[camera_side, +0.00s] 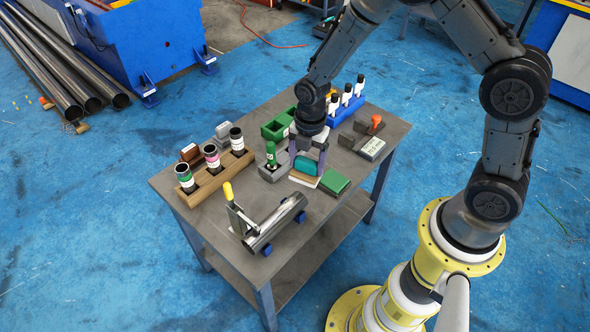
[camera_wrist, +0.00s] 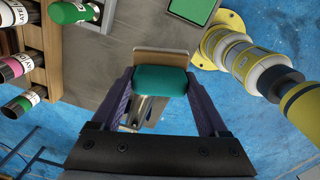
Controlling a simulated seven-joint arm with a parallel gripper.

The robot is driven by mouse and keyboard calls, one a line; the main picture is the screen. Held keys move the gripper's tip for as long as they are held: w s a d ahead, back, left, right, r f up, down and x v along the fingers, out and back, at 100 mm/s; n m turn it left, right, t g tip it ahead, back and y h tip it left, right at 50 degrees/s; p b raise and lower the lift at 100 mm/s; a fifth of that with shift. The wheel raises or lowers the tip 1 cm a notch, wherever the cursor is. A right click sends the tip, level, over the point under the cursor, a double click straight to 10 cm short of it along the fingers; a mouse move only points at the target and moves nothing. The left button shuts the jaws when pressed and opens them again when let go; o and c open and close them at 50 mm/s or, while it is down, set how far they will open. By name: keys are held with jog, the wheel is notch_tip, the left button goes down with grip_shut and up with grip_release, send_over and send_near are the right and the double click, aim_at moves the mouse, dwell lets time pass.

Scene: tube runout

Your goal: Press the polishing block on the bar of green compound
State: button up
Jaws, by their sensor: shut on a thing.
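The polishing block, a teal rounded block (camera_side: 307,166), is between the fingers of my gripper (camera_side: 307,162), which is shut on it. In the wrist view the teal block (camera_wrist: 160,82) fills the gap between both purple fingers. A tan and pale layer (camera_wrist: 160,57) shows under it; I cannot tell whether it is part of the block or a separate pad. The bar of green compound (camera_side: 335,181) lies flat on the table just right of my gripper, apart from the block. It also shows at the top of the wrist view (camera_wrist: 193,8).
A steel tube (camera_side: 275,223) lies in a holder at the table's front. A wooden rack (camera_side: 218,177) with bottles stands left. A green bottle in a grey holder (camera_side: 272,172) is close by my gripper. A green bin (camera_side: 278,127) and a blue rack (camera_side: 345,112) stand behind.

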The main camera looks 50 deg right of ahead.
jog(key=s+d+f+m, duration=0.2)
jog(key=d, duration=0.9)
jog(key=shift+a+f, duration=0.2)
jog(key=shift+f, duration=2.75)
jog(key=shift+f, duration=0.65)
jog(key=shift+r, duration=0.1)
notch_tip(320, 180, up, 7)
jog(key=shift+a, duration=0.1)
dwell(0.4)
jog(key=w+a+r+m, duration=0.1)
jog(key=a+r+m, duration=0.1)
jog(key=m, duration=0.7)
jog(key=w+a+r+m, duration=0.2)
jog(key=a+m, duration=0.3)
jog(key=m, duration=0.5)
jog(key=shift+w+a+r, duration=0.15)
jog(key=shift+w+r, duration=0.15)
jog(key=shift+r, duration=0.45)
